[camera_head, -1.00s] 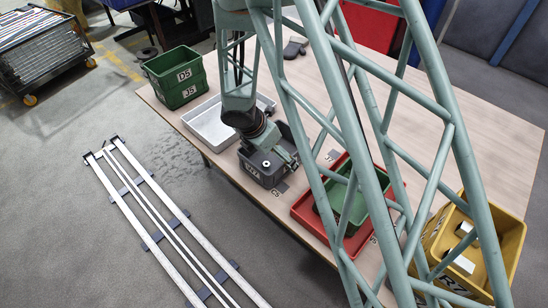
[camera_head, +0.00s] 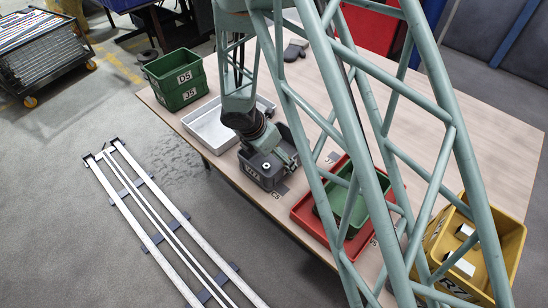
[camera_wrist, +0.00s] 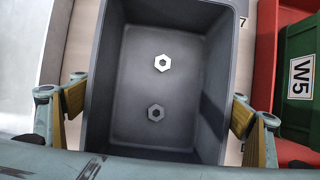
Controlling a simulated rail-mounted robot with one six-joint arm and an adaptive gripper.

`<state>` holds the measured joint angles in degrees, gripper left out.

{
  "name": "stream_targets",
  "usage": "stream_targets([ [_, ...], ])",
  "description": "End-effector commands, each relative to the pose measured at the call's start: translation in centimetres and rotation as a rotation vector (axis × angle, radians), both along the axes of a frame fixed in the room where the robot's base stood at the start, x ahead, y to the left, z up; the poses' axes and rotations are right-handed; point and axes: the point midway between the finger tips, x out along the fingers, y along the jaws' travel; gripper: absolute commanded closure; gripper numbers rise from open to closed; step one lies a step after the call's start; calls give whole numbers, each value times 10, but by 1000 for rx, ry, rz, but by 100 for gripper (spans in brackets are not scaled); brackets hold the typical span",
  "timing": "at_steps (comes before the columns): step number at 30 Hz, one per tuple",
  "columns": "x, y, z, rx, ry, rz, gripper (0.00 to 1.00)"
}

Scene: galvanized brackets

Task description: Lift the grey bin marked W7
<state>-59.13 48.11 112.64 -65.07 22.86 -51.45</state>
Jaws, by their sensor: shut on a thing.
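The grey bin (camera_head: 262,178) stands upright near the table's left edge, with a white label on its front that is hard to read. In the wrist view the bin (camera_wrist: 183,135) shows from above, with a light hex nut (camera_wrist: 161,63) and a darker hex nut (camera_wrist: 156,112) on its floor. My gripper (camera_head: 270,158) is over the bin. I cannot see any gap under the bin.
A light metal tray (camera_head: 207,130) is close on one side. A red tray (camera_head: 303,212) holding a green bin (camera_head: 355,213) is on the other side. A green bin (camera_head: 178,92) and a yellow bin (camera_head: 510,240) stand at the table's ends.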

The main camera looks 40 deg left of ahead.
Motion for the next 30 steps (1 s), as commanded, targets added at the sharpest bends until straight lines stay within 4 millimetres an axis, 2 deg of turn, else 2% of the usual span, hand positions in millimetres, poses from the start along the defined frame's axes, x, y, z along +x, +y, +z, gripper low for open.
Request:
stream_targets([
  [8,0,1,28,2,-1,0,23],
  [21,0,1,85,2,-1,-1,23],
  [30,0,0,97,0,0,-1,23],
])
